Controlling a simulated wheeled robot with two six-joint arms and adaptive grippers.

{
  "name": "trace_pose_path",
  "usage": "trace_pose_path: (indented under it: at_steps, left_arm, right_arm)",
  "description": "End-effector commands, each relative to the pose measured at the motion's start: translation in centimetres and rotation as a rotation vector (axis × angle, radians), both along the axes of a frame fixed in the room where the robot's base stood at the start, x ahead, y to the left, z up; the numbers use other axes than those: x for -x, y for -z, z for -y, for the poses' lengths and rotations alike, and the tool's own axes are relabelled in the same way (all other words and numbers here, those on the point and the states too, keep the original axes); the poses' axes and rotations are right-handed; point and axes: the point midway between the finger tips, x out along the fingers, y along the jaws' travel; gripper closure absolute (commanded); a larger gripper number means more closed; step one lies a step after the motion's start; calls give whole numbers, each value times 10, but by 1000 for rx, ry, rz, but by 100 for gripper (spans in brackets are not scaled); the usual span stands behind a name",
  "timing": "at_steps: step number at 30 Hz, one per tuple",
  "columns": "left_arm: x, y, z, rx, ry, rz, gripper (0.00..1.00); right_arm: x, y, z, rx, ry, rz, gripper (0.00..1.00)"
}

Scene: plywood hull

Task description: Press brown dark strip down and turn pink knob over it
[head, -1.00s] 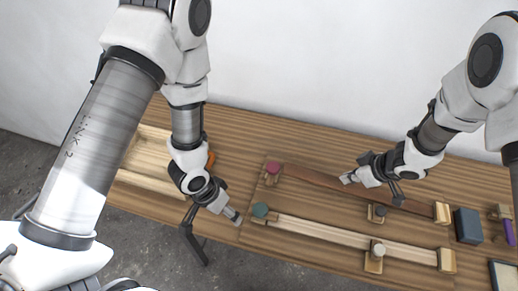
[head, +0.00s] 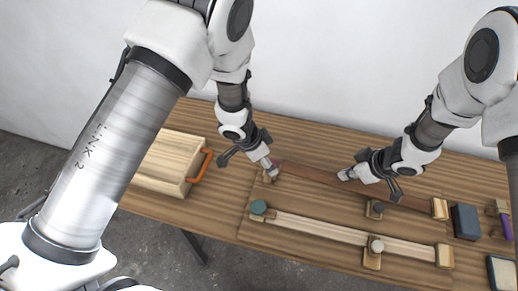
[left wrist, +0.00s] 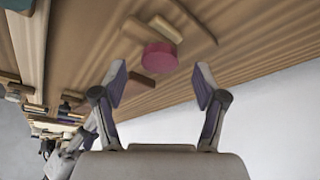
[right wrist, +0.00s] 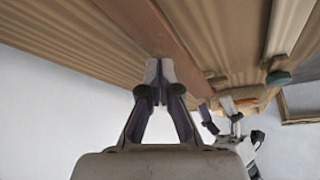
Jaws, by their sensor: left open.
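The brown dark strip (head: 312,174) lies along the back of the board and also shows in the right wrist view (right wrist: 148,28). My right gripper (head: 346,175) is shut, with its tips together at the strip's surface in the right wrist view (right wrist: 160,70); whether they press on it I cannot tell. The pink knob (left wrist: 160,56) sits by a small wooden block at the strip's left end. My left gripper (left wrist: 160,77) is open, with the knob ahead between its spread fingers. In the head view my left gripper (head: 268,165) mostly hides the knob.
A pale strip (head: 335,231) with a green knob (head: 259,207) lies in front. A round-topped wooden piece (head: 375,247) stands at it. A dark blue block (head: 465,221) is at the right. A wooden box (head: 165,163) with an orange handle (head: 201,165) stands at the left.

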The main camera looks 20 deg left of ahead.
Motion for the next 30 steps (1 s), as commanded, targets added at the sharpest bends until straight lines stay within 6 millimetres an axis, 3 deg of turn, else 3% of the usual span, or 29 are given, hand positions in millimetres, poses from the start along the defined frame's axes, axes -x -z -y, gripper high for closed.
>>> trace_pose_path:
  at_steps: [6,14,19,20,30]
  left_arm:
    - [-6,23,7,0,0,0,28]
    - [-6,24,8,0,0,0,28]
    - [-6,24,8,0,0,0,88]
    - [-6,24,8,0,0,0,92]
    - [-6,24,8,0,0,0,92]
  right_arm:
    - [0,0,0,0,0,0,100]
    - [0,0,0,0,0,0,100]
    - [0,0,0,0,0,0,100]
    - [0,0,0,0,0,0,100]
    - [0,5,0,0,2,-1,100]
